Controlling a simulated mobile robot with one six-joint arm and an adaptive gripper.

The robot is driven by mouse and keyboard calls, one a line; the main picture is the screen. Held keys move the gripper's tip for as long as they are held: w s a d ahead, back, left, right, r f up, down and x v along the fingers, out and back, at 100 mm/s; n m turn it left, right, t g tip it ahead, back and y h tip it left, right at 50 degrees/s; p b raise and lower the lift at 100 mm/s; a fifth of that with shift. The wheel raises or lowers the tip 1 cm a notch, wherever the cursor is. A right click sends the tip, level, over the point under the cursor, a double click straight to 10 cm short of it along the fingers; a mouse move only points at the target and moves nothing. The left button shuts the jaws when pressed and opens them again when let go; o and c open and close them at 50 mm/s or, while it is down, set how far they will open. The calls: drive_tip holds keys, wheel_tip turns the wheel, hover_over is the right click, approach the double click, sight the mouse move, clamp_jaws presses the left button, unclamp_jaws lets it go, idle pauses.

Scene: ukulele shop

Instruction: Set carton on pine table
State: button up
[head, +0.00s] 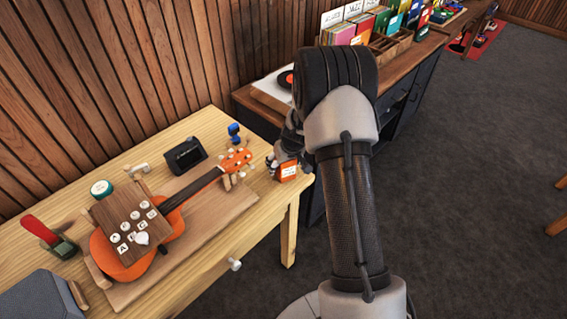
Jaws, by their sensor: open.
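The small orange carton (288,172) with a pale label is at the right end of the pine table (246,222), close to its corner. It looks upright and appears to rest on the tabletop. My gripper (284,162) is open at the carton, with a finger showing on its left side. My arm hides much of the gripper and the area right of the carton, so I cannot tell whether the fingers touch it.
An orange ukulele (175,222) lies on a wooden board on the table, its head near the carton. A black device (184,155), blue clip (234,132) and green-lidded tin (101,188) stand behind. A dark cabinet with a record player (276,88) adjoins beyond.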

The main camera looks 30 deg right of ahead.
drive_tip(key=shift+r, duration=0.15)
drive_tip(key=shift+r+p, duration=0.3)
drive_tip(key=shift+p, duration=0.05)
drive_tip(key=p+v, duration=0.3)
drive_tip(key=v, duration=0.9)
drive_tip(key=s+a+r+n, duration=0.1)
drive_tip(key=s+a+r, duration=0.5)
drive_tip(key=r, duration=0.3)
drive_tip(key=s+a+r, duration=0.6)
drive_tip(key=r, duration=0.2)
drive_tip(key=s+a+r, duration=0.2)
drive_tip(key=s, duration=0.7)
drive_tip(key=s+a+r, duration=0.2)
drive_tip(key=s, duration=0.7)
drive_tip(key=shift+s+a+r, duration=0.2)
drive_tip(key=shift+s, duration=0.2)
